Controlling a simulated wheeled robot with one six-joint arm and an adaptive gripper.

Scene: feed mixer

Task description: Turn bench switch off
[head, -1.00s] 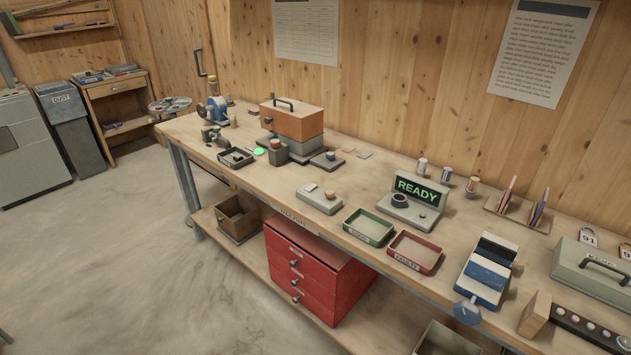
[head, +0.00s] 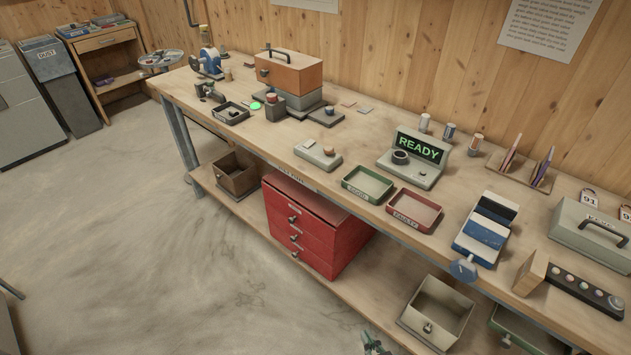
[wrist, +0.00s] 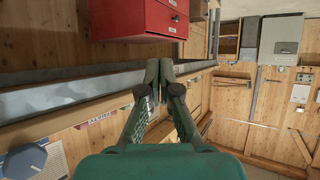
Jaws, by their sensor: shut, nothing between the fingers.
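A blue knob (head: 463,268) sticks out at the bench's front edge, below the blue and white block stack; it looks like the bench switch, but no label on it is legible.
The wooden bench (head: 290,130) carries a READY display (head: 418,149), a green tray (head: 367,184), a red tray (head: 414,210) and a grey toolbox (head: 590,232). Red drawers (head: 312,225) and a pale open bin (head: 436,308) stand on the lower shelf. The floor at left is clear.

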